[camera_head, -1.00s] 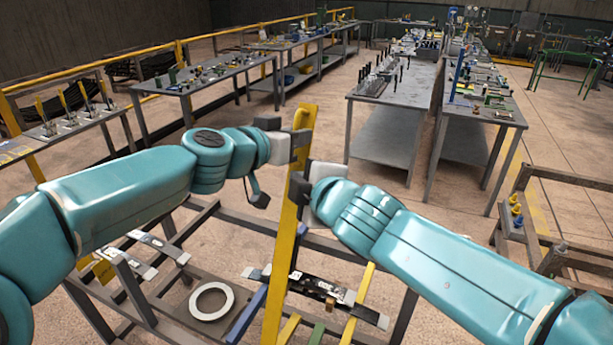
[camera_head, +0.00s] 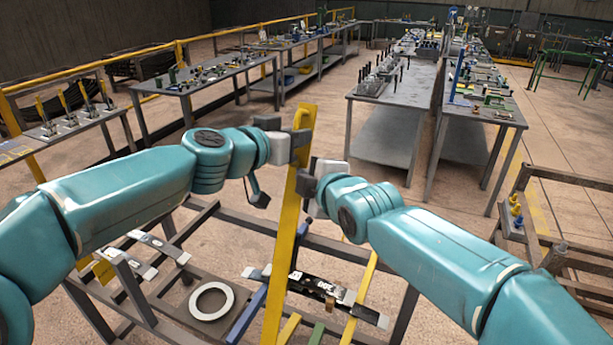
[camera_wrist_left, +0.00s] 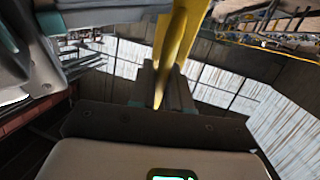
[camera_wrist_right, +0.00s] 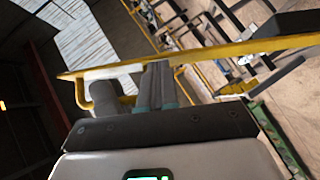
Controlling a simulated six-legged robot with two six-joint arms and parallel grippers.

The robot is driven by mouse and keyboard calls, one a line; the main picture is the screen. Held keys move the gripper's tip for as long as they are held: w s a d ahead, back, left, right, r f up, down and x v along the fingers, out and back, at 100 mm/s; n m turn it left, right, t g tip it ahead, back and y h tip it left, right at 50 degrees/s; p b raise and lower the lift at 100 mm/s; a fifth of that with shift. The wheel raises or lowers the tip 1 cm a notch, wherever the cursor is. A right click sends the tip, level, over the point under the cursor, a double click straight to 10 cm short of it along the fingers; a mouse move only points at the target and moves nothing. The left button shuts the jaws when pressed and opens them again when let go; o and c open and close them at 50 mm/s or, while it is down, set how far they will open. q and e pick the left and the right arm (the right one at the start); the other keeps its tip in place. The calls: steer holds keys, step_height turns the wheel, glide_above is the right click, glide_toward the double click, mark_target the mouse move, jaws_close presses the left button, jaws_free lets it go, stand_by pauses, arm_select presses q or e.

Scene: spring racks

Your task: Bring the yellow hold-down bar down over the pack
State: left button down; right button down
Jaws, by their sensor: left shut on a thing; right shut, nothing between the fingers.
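The yellow hold-down bar (camera_head: 290,222) stands steeply upright, leaning slightly right at its top. My left gripper (camera_head: 299,141) is shut on its upper part; the left wrist view shows the bar (camera_wrist_left: 175,45) between the fingers (camera_wrist_left: 165,85). My right gripper (camera_head: 305,185) is shut and empty at the bar's right side, lower down. In the right wrist view the bar (camera_wrist_right: 225,50) crosses just beyond the shut fingers (camera_wrist_right: 155,88); I cannot tell whether they touch it. A flat pack of dark and silver strips (camera_head: 325,290) lies low on the rack, partly behind the bar.
The rack frame (camera_head: 232,220) carries a pale ring (camera_head: 212,301), more strips (camera_head: 155,245) at left, and blue (camera_head: 248,312) and yellow (camera_head: 360,302) bars. Tables with small parts (camera_head: 395,95) stand farther back. A brown frame (camera_head: 550,200) is at right. Floor between is open.

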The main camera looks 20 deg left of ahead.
arm_select(q)
steer(key=shift+a+r, duration=0.1)
steer(key=shift+r, duration=0.15)
arm_select(e)
steer(key=shift+w, duration=0.1)
